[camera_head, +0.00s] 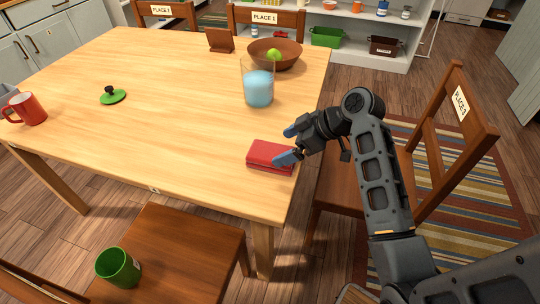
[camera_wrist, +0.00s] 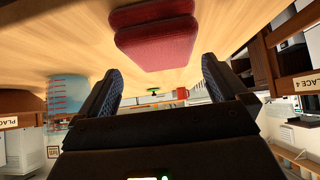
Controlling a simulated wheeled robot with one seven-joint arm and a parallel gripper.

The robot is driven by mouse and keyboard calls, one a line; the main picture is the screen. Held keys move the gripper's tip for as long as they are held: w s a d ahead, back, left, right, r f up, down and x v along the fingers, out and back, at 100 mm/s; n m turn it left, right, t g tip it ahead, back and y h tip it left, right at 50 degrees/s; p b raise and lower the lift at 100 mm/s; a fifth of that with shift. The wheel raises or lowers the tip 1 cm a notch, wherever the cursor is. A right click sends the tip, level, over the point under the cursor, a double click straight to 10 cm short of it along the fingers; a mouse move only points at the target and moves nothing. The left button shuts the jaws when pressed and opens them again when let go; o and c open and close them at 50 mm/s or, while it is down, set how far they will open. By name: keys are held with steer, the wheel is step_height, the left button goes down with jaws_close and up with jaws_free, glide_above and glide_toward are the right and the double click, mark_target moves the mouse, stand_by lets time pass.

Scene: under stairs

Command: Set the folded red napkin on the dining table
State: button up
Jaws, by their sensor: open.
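The folded red napkin (camera_head: 270,157) lies on the dining table (camera_head: 180,85), close to its near right corner. My gripper (camera_head: 287,144) is open at the table's right edge, its blue fingertips beside the napkin. In the head view one fingertip overlaps the napkin's right end. In the wrist view the napkin (camera_wrist: 153,35) shows beyond the two spread fingers, with nothing between them. The napkin appears to rest on the tabletop (camera_wrist: 85,55). I cannot tell whether a finger touches it.
A glass of blue liquid (camera_head: 258,88) and a wooden bowl (camera_head: 274,54) with a green fruit stand behind the napkin. A red mug (camera_head: 25,109) and green lid (camera_head: 113,97) are at left. A chair (camera_head: 440,140) flanks my arm. A green cup (camera_head: 118,267) sits on the near chair.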

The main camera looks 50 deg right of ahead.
mark_target(271, 151)
steer(key=x, duration=0.6)
steer(key=shift+s+a, duration=0.1)
steer(key=shift+c, duration=0.2)
steer(key=c, duration=0.8)
steer(key=shift+r, duration=0.45)
steer(key=shift+c, duration=0.2)
steer(key=r, duration=0.3)
steer(key=shift+d+r, duration=0.35)
steer(key=shift+r, duration=0.05)
steer(key=s+d+r, duration=0.2)
steer(key=d+r, duration=0.4)
steer(key=d, duration=0.4)
steer(key=shift+d+r, duration=0.25)
steer(key=shift+d, duration=0.1)
